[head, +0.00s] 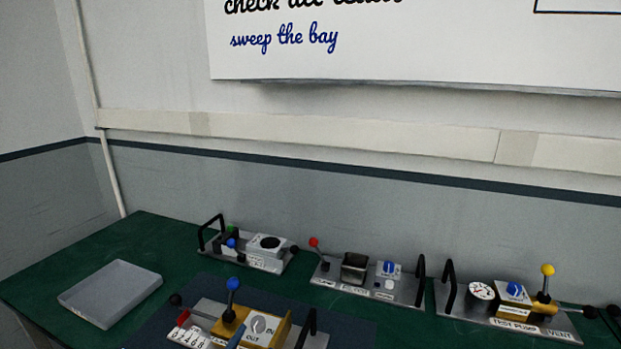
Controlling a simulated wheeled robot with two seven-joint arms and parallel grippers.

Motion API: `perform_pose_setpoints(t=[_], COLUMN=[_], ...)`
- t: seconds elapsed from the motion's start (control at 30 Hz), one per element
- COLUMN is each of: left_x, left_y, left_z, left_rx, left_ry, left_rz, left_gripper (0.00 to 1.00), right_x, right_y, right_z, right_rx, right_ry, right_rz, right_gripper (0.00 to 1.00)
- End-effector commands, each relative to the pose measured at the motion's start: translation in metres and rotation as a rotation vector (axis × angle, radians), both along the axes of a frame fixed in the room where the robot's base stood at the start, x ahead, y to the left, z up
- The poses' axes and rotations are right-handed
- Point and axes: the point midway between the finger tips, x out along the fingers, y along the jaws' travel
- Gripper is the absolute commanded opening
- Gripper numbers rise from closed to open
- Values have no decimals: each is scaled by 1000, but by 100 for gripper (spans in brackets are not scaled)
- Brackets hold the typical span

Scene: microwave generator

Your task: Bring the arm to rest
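Neither of my grippers nor my arms shows in the head view. A green workbench (60,262) carries several metal panels with handles. The front panel (318,340) has a blue-knobbed lever (233,284), a yellow block with a dial marked OUT (263,325), and several labelled switches at its left. The right panel (560,331) has a yellow-knobbed lever (547,270), a round gauge (481,291) and a blue knob (515,289).
A grey empty tray (110,290) lies on the bench at the left. A back-left panel (268,262) and a middle panel (405,293) with a red-knobbed lever (314,242) stand near the wall. A whiteboard (400,45) hangs above. The bench's back left corner is clear.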

Motion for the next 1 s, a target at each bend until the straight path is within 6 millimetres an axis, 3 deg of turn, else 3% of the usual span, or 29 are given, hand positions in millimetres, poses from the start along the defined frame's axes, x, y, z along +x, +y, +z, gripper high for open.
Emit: perform_pose_setpoints(t=[0.03, 0.1, 0.2, 0.33, 0.5, 0.53, 0.63, 0.83, 1.0], left_x=[-19, -49, -92, -147, -220, -228, -220, -225, -253], left_y=[14, 30, 44, 55, 64, 65, 63, 62, 65], left_z=[-30, -66, -104, -136, -158, -166, -214, -306, -404], left_rx=[-62, -140, -219, -290, -354, -358, -349, -332, -310], left_ry=[137, 320, 531, 758, 1022, 1054, 1066, 1108, 1156], left_rz=[59, 139, 232, 336, 461, 475, 473, 476, 479], left_gripper=[72, 72, 72, 72, 72, 72, 72, 72, 72], right_x=[0, 0, 0, 0, 0, 0, 0, 0, 1], right_y=[0, 0, 0, 0, 0, 0, 0, 0, 0], right_z=[0, 0, 0, 0, 0, -3, -16, -38, -63], right_rx=[0, 0, 0, 0, 0, 0, 0, 0, 0], right_ry=[0, 0, 0, 0, 0, 0, -1, -1, -1], right_rz=[0, 0, 0, 0, 0, 0, 0, 0, 0], right_gripper=[50, 50, 50, 50, 50, 50, 50, 50, 50])
